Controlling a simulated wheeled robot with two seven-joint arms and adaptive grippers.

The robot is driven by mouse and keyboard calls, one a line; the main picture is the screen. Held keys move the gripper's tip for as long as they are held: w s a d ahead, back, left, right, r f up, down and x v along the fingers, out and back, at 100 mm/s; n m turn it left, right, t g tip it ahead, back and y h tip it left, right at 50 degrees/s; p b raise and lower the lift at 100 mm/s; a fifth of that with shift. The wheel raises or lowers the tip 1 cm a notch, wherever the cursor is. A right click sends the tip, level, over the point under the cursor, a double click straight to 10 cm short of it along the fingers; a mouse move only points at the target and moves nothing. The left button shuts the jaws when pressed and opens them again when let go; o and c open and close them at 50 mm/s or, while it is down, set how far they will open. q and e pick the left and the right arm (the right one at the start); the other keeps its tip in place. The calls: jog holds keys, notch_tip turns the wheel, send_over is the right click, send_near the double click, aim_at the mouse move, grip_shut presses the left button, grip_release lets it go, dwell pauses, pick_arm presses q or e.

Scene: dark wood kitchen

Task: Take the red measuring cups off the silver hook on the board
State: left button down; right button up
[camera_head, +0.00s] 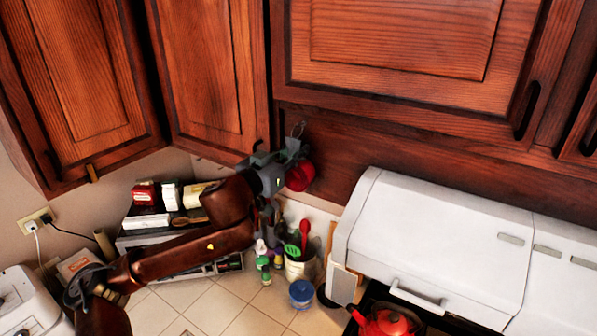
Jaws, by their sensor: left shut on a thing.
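The red measuring cups (301,177) are at the dark wood board (400,150) below the upper cabinets. My left gripper (292,152) is at the board and shut on the red measuring cups, covering part of them. A thin silver wire loop (298,129) shows just above the gripper. I cannot tell whether it is the hook or a ring of the cups, nor whether the cups still touch the hook. My right gripper is not in view.
A white range hood (440,240) stands close on the right, with a red kettle (385,322) below it. A utensil crock (299,266), a blue jar (302,294) and small bottles stand below the gripper. Cabinet doors (390,40) are just above. Open tile (215,305) lies at the front.

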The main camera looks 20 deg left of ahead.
pick_arm(q)
jog(key=shift+r, duration=0.1)
dwell(0.3)
jog(key=shift+s+r, duration=0.4)
jog(key=shift+s, duration=0.05)
jog(key=s+a+r+b, duration=0.2)
jog(key=s+r+b, duration=0.2)
jog(key=s, duration=0.9)
notch_tip(320, 180, up, 3)
jog(key=shift+r, duration=0.1)
jog(key=shift+r+p, duration=0.75)
jog(key=shift+r, duration=0.15)
